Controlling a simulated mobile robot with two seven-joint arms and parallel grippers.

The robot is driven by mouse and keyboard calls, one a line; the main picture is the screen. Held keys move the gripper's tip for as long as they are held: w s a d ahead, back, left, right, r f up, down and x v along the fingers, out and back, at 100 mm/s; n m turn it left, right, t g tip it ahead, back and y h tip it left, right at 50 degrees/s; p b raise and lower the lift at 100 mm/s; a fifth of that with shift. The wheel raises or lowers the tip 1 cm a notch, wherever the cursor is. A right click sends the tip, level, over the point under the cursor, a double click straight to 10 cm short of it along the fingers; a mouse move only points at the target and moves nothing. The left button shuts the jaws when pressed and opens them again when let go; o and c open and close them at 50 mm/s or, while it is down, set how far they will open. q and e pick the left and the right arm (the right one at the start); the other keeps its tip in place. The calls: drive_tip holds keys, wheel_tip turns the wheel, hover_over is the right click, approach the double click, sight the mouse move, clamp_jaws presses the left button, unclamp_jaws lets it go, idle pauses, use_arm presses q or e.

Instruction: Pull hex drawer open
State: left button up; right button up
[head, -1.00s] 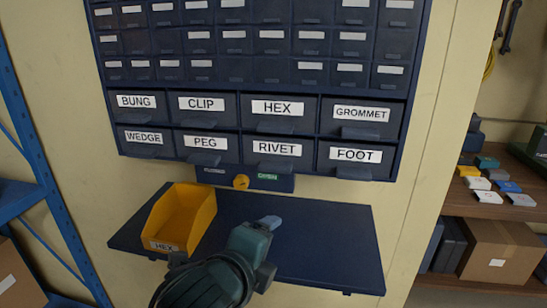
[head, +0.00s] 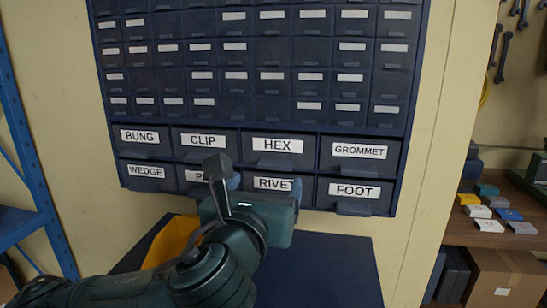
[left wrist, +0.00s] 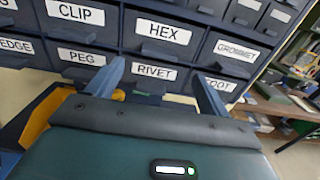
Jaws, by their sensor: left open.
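The HEX drawer (head: 277,152) is a dark blue-grey drawer with a white label, in the upper row of large drawers. It is shut, flush with its neighbours. It also shows in the left wrist view (left wrist: 168,36), with its jutting handle (left wrist: 160,52) below the label. My left gripper (head: 265,187) is in front of the RIVET drawer, just below the HEX drawer. In the left wrist view my left gripper (left wrist: 158,88) has its two blue fingers wide apart with nothing between them, below the HEX handle. My right gripper is not in view.
The CLIP (head: 204,143), GROMMET (head: 359,152) and FOOT (head: 354,192) drawers surround it, all shut. A yellow bin (head: 168,243) stands on the dark shelf (head: 330,265) below, partly hidden by my arm. A blue rack (head: 40,190) stands at left.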

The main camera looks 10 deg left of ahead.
sight(274, 166)
use_arm(q)
drive_tip(key=w+p, duration=0.1)
drive_tip(key=w, duration=0.7)
drive_tip(key=shift+w+d+f, duration=0.1)
drive_tip(key=shift+w+d, duration=0.05)
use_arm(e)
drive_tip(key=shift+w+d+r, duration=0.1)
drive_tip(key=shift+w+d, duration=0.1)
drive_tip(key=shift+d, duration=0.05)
